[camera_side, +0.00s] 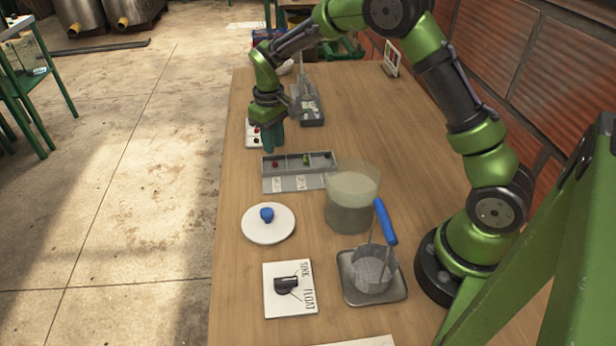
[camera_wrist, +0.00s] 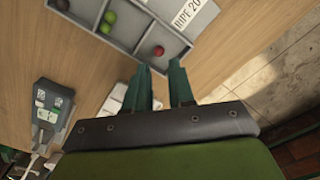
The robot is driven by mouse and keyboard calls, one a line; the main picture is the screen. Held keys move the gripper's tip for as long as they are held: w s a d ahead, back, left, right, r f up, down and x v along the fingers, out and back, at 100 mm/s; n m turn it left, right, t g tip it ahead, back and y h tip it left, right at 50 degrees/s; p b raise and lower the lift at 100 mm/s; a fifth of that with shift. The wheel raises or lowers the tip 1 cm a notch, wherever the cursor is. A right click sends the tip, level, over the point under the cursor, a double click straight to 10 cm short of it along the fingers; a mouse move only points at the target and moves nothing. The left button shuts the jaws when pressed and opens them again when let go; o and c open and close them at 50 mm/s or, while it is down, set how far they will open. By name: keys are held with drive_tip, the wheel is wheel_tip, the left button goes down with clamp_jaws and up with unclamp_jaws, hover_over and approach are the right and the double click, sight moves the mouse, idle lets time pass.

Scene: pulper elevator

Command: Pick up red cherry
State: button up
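The red cherry (camera_wrist: 158,51) lies in the end compartment of the grey sorting tray (camera_wrist: 134,45) in the wrist view. In the side view the red cherry (camera_side: 275,164) is in the left compartment of the tray (camera_side: 321,183). My gripper (camera_wrist: 160,72) is open, with its two green fingers apart and nothing between them. One fingertip points close to the cherry's compartment. In the side view my gripper (camera_side: 272,141) is just behind and above the tray's left end. Whether the fingers touch the tray cannot be told.
Green cherries (camera_wrist: 107,23) lie in the adjoining compartment, and a dark one (camera_wrist: 62,4) beyond.

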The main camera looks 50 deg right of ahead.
sight(275, 162)
wheel_tip(275, 162, down, 6)
drive_tip(key=shift+d+r, duration=0.1)
drive_tip(key=shift+r, duration=0.05)
idle(0.3)
clamp_jaws()
